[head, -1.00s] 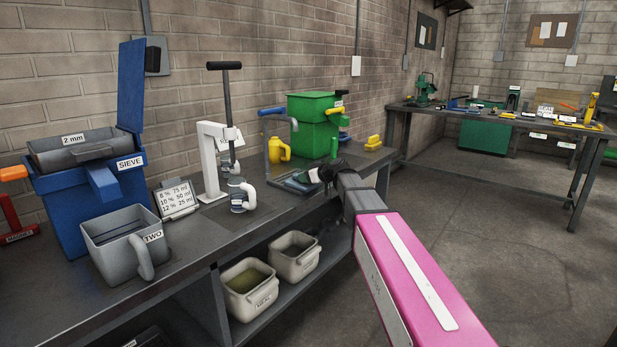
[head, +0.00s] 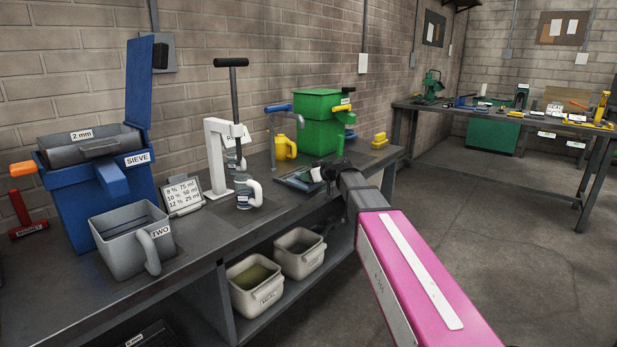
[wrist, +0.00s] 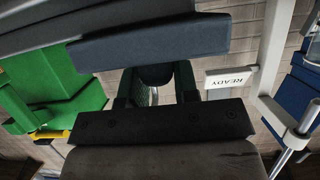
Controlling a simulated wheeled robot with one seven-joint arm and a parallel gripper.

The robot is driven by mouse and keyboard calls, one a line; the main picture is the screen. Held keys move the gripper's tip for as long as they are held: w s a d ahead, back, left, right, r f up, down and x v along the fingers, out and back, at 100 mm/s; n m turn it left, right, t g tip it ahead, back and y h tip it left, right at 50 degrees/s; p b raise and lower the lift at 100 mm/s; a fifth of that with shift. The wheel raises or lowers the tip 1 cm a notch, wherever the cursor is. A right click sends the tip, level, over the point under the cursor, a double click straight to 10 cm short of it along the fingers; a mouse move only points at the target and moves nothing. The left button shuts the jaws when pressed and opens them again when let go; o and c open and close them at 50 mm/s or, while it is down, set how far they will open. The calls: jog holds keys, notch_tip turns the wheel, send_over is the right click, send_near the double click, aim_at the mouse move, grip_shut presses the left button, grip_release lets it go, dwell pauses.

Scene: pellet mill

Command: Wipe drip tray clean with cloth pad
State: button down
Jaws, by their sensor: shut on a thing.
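The drip tray (head: 290,182), dark blue-grey and flat, lies on the bench below the bent grey spout. A blue-grey slab (wrist: 150,38) across the top of the wrist view looks like its edge. My gripper (head: 324,171) is at the tray's right end, close above it. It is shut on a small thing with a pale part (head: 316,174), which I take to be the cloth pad. In the wrist view, a dark rounded part (wrist: 155,76) shows between my fingers. Whether the pad touches the tray, and the tray's surface under my gripper, cannot be seen.
A white lever press (head: 216,160) with a cup (head: 243,195) is left. Pale bins (head: 256,285) sit on the shelf below.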

jog(key=shift+w+d, duration=0.65)
jog(key=shift+w, duration=0.2)
jog(key=shift+w+d, duration=0.65)
jog(key=shift+w, duration=0.2)
jog(key=shift+s+a, duration=0.7)
jog(key=shift+s, duration=0.2)
jog(key=shift+s+a, duration=0.65)
jog(key=shift+s, duration=0.25)
jog(key=shift+w+a, duration=1.2)
jog(key=shift+a, duration=0.3)
